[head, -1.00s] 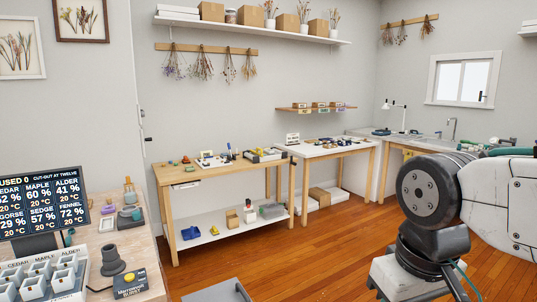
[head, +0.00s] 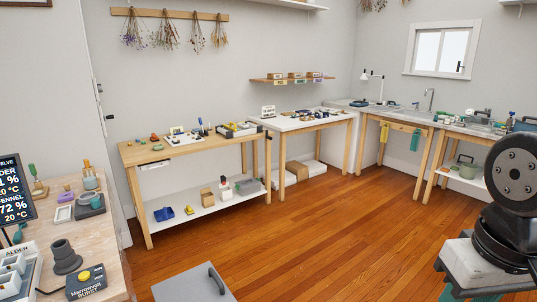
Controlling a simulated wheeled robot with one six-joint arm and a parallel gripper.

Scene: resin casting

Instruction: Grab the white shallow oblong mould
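I cannot pick out a white shallow oblong mould for certain. Small pale items lie on the wooden workbench (head: 188,147), among them a white tray or sheet (head: 183,138), too small to make out. A small pale rectangular piece (head: 64,213) lies on the near left bench (head: 98,238); I cannot tell whether it is a mould. The white-topped table (head: 305,122) at the back holds several small dark and blue items. My gripper is not in view; only part of my arm shows at the right.
A grey flat-topped thing with a handle (head: 195,285) stands at the bottom centre. A monitor (head: 14,196) and a dark grey stepped cylinder (head: 66,258) are at the left. A sink counter (head: 408,118) runs along the right. The wooden floor (head: 310,225) in the middle is clear.

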